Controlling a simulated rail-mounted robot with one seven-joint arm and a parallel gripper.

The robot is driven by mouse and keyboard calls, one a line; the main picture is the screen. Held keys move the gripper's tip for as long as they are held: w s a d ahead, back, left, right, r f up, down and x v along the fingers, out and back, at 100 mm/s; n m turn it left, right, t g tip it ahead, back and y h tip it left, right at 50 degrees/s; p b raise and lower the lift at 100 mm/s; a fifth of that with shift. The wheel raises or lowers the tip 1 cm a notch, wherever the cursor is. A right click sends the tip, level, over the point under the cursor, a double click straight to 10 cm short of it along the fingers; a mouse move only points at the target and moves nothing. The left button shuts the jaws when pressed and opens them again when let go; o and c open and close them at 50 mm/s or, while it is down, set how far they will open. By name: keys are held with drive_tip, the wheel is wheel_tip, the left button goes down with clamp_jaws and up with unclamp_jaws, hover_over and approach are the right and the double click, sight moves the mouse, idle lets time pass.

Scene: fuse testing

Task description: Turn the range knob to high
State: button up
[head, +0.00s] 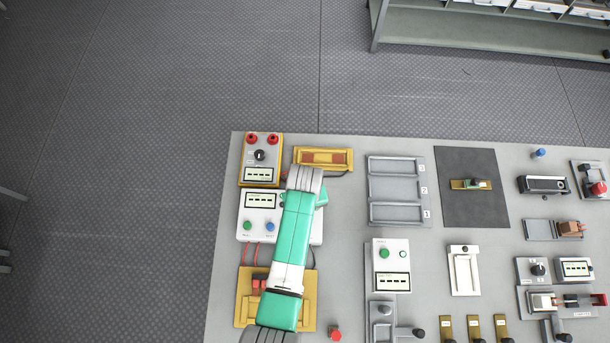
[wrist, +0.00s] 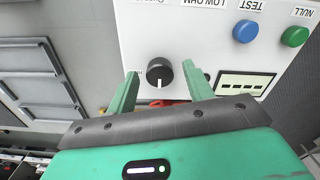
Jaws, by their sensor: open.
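The black knob (wrist: 160,73) shows in the wrist view on a white box (wrist: 200,40), the panel labelled LOW OHM. Its white mark points down in that view, and small labels beside it are too small to read. My gripper (wrist: 161,80) is open, with one green fingertip on each side of the knob and a visible gap to each. In the head view the white meter (head: 246,228) has a display, a green button and a blue button. My arm covers its right part, so the knob is hidden there.
A yellow meter (head: 260,174) with its own black knob stands just behind the white one. A yellow tray (head: 348,158) lies behind my wrist, and a grey rack (head: 422,190) stands to the right. A yellow fixture with red leads (head: 249,306) sits in front.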

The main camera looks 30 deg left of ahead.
drive_tip(key=shift+f, duration=0.4)
drive_tip(key=shift+w, duration=0.1)
drive_tip(key=c, duration=1)
